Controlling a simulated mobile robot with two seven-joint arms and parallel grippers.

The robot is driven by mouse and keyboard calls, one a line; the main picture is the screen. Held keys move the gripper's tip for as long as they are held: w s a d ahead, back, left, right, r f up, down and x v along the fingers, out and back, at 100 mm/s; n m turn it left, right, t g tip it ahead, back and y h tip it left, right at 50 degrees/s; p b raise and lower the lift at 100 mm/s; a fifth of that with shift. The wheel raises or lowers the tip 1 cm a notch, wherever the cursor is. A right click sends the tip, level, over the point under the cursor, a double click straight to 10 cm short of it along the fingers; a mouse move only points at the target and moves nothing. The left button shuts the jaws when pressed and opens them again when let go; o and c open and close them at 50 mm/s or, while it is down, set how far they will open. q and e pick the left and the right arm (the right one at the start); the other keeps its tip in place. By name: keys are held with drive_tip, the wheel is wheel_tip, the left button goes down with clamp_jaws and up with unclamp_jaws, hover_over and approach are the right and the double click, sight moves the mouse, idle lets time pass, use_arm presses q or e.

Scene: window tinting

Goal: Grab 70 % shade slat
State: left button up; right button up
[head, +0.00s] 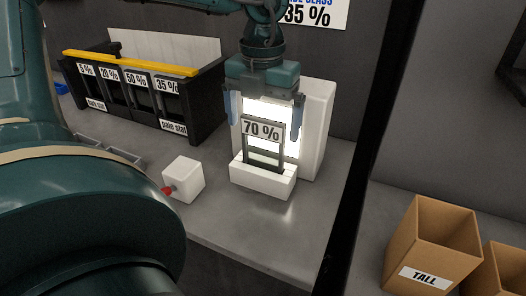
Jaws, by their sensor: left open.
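The 70 % shade slat (263,140) is a framed pane with a "70 %" label at its top. It stands upright in a white holder (262,181) in front of a lit white panel (318,115). My left gripper (267,117) points down above the slat, with its two fingers apart on either side of the slat's upper part. The fingers look clear of the slat, though depth is hard to judge. My right gripper is not in view.
A dark rack (203,110) with a yellow bar (130,63) and slots marked 5 %, 20 %, 50 % and 35 % stands at the left. A white box with a red button (184,180) sits nearby. A dark post (370,165) and cardboard boxes (430,240) are at the right.

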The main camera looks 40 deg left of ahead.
sight(264, 139)
use_arm(q)
drive_tip(key=shift+f, duration=1.45)
drive_tip(key=shift+c, duration=0.3)
drive_tip(key=c, duration=1.2)
